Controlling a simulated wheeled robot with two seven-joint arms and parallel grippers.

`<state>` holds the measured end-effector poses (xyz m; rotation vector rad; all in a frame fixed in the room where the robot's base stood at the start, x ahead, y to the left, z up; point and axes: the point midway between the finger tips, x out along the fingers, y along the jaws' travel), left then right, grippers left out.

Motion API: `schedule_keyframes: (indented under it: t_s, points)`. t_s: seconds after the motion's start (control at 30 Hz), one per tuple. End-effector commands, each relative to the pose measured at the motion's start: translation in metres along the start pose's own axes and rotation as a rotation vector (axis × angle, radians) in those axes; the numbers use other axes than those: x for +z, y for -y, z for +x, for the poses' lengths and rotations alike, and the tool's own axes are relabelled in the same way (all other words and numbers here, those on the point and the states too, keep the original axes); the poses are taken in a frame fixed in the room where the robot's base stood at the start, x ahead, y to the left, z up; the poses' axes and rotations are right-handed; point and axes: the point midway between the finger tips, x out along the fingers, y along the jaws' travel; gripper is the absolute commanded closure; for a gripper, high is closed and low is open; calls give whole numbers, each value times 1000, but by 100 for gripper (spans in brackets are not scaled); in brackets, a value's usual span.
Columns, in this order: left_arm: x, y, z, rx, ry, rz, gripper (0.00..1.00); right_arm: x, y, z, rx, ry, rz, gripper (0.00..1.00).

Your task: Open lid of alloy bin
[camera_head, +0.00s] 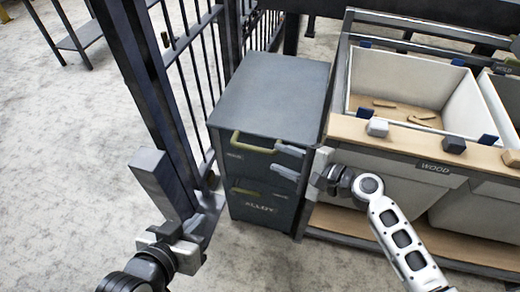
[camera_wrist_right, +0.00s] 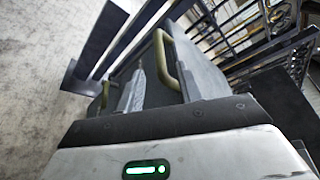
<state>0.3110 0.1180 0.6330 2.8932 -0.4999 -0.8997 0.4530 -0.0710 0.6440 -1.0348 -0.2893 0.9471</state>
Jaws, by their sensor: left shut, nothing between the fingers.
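The alloy bin (camera_head: 262,205) is a dark grey cabinet marked ALLOY, and its flat lid (camera_head: 275,95) lies level on top, closed. An olive handle (camera_head: 253,147) is on its upper front; it also shows in the right wrist view (camera_wrist_right: 166,62). My right gripper (camera_head: 288,161) is at the bin's upper right front, just right of the handle. Its two light grey fingers stand apart with a gap between them; whether they touch the bin is unclear. My left gripper (camera_head: 180,232) is low at the left, apart from the bin, shut and empty.
A dark barred gate (camera_head: 195,60) and its post stand left of the bin, close to my left gripper. A wood bin (camera_head: 400,90) in a frame with a wooden rail (camera_head: 350,128) stands directly right. Open floor (camera_head: 60,160) lies at left.

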Motion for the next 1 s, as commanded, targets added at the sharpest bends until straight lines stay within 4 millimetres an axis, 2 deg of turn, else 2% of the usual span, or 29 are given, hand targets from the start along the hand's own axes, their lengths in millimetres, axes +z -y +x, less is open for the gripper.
schedule_keyframes:
  t_s: [0.1, 0.3, 0.5, 0.77, 0.87, 0.9, 1.0]
  points:
    - [5, 0, 4, 4, 9, -1, 100, 0, 0, 27, -2, 2, 1, 64]
    - [11, 0, 8, 9, 22, -5, 100, -1, 0, 57, -1, 0, 0, 64]
    - [13, 0, 10, 11, 28, -6, 100, 0, 0, 68, 1, -1, -2, 64]
    - [10, 0, 12, 13, 22, -2, 100, 0, 0, 69, 1, -1, -2, 64]
    - [9, 0, 12, 13, 21, -2, 100, 0, 0, 69, 1, -1, -2, 89]
    - [9, 0, 12, 13, 21, -2, 100, 0, 0, 69, 1, -1, -2, 100]
    - [10, -1, 12, 14, 22, -2, 100, 0, 0, 69, 1, -1, -2, 100]
